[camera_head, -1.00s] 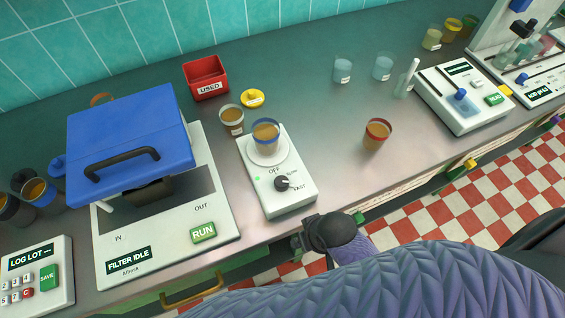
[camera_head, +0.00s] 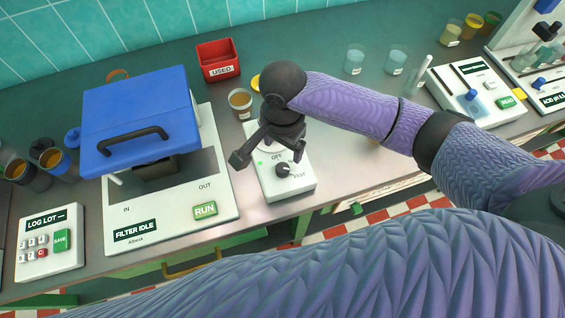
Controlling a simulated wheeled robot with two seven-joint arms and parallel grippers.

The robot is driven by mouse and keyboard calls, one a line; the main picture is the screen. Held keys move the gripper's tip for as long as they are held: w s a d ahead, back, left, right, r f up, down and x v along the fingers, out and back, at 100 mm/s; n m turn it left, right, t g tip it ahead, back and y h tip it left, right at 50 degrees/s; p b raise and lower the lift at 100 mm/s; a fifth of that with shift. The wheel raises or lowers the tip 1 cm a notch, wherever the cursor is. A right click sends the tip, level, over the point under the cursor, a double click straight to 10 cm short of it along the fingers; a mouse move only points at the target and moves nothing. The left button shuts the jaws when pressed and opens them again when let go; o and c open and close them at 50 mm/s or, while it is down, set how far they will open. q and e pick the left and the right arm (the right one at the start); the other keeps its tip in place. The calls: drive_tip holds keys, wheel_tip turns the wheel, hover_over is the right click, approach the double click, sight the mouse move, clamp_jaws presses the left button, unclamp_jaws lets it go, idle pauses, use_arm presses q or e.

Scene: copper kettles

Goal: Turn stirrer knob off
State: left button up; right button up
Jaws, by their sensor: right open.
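The stirrer (camera_head: 288,188) is a white box near the bench's front edge. Its dark round knob (camera_head: 283,170) sits on the top panel, with OFF printed above it and FAST below right. The knob's pale mark points to the right, away from OFF. A small green light (camera_head: 259,163) is lit on the panel. My right gripper (camera_head: 268,158) is open above the stirrer, its fingers spread on either side and pointing down, just above the knob in the picture. It looks empty. It hides the cup on the stirrer's plate. My left gripper is not in view.
The filter machine (camera_head: 172,210) with a blue lid stands left of the stirrer. A cup (camera_head: 240,101), a red USED bin (camera_head: 219,61) and a mostly hidden yellow item (camera_head: 256,82) are behind. Beakers (camera_head: 354,60) and another white device (camera_head: 478,90) stand right.

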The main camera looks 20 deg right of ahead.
sight(282, 168)
wheel_tip(282, 168, down, 9)
drive_tip(key=b, duration=0.3)
drive_tip(key=shift+c, duration=0.8)
drive_tip(key=c, duration=0.9)
drive_tip(key=shift+r, duration=0.1)
clamp_jaws()
